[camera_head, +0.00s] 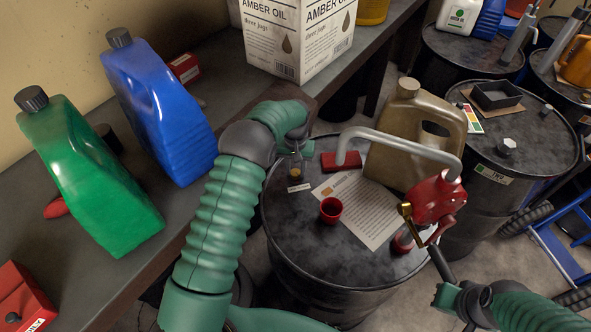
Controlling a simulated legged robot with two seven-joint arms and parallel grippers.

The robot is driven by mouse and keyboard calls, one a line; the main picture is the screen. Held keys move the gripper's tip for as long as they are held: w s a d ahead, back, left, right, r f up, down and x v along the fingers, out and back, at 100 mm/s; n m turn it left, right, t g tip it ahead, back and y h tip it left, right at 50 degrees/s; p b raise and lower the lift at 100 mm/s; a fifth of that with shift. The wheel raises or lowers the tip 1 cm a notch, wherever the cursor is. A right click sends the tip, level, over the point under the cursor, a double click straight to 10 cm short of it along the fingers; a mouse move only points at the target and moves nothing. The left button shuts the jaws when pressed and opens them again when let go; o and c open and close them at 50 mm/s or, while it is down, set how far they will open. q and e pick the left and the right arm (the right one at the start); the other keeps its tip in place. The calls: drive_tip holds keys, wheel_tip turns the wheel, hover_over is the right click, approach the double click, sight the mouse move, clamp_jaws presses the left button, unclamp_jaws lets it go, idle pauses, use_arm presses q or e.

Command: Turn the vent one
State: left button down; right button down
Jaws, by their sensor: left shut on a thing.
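A black drum (290,235) stands in the middle. On its top, near the left edge, is a small brass-coloured vent cap (295,174) with a small pale label (299,187) in front. My left gripper (297,163) reaches down over the cap from above and is shut on it; its fingers are small and partly blurred into the drum top. A red hand pump (437,200) with a grey bent spout stands at the drum's right side. My right arm comes in at the lower right; its gripper (447,290) is by the pump's dark crank rod, and its jaws are unclear.
A paper sheet (362,212), a red cup (330,210) and a tan jug (419,135) are on the drum. Green (95,185) and blue (160,115) jugs stand on the bench at left. More drums (525,130) are at right, beside a blue hand truck (563,240).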

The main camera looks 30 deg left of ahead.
sight(295, 172)
use_arm(q)
drive_tip(key=shift+m, duration=1.9)
drive_tip(key=c, duration=1)
unclamp_jaws()
drive_tip(key=shift+r, duration=0.1)
wheel_tip(295, 172, up, 17)
drive_tip(key=shift+f+b, duration=0.15)
drive_tip(key=shift+b, duration=0.7)
